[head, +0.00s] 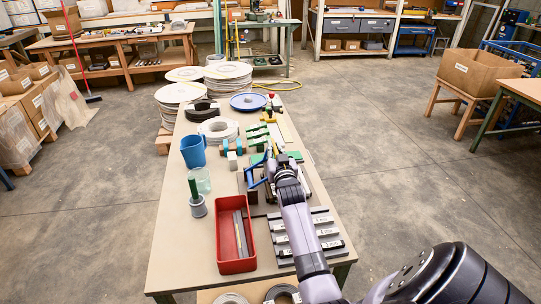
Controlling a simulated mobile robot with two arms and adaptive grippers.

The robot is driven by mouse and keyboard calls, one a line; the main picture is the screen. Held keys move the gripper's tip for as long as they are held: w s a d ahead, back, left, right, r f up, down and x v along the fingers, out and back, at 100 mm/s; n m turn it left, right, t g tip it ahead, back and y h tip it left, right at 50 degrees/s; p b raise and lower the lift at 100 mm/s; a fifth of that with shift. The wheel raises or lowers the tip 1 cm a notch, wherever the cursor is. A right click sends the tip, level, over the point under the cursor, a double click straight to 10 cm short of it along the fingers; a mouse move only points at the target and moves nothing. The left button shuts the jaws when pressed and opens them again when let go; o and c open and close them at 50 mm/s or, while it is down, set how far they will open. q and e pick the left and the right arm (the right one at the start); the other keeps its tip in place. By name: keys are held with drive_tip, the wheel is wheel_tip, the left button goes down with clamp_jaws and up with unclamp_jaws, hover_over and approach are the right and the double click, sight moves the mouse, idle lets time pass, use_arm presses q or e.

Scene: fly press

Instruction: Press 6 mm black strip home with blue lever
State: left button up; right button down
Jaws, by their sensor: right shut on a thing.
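My right gripper (275,160) is over the press on the long table, small in the head view and partly covered by its own wrist. It is shut at the blue lever (257,183), which shows just left of my wrist and slants down over the dark press (251,192). My arm hides much of the press. I cannot make out a strip inside it. A rack (283,254) just in front of the press bears several grey and dark bars with white labels. One black bar (325,248) lies near its front. My left gripper is not in view.
A red tray (222,264) with strips stands left of the rack. A blue jug (192,151), a clear cup (202,184) and a green-handled tool (194,190) stand along the left edge. Green blocks (258,133) and coils (219,130) lie behind the press.

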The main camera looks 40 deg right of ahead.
drive_tip(key=s+d+f+m+b, duration=0.2)
drive_tip(key=d+f+m+b, duration=0.1)
drive_tip(key=f+m, duration=0.3)
drive_tip(key=shift+s+d+f+m, duration=0.3)
drive_tip(key=shift+s+d+f, duration=0.05)
drive_tip(key=shift+d, duration=0.3)
drive_tip(key=shift+f, duration=0.1)
drive_tip(key=c, duration=1.6)
unclamp_jaws()
drive_tip(key=shift+s+d, duration=0.1)
drive_tip(key=r, duration=1)
drive_tip(key=shift+w+a+r, duration=0.1)
drive_tip(key=shift+w+a, duration=0.1)
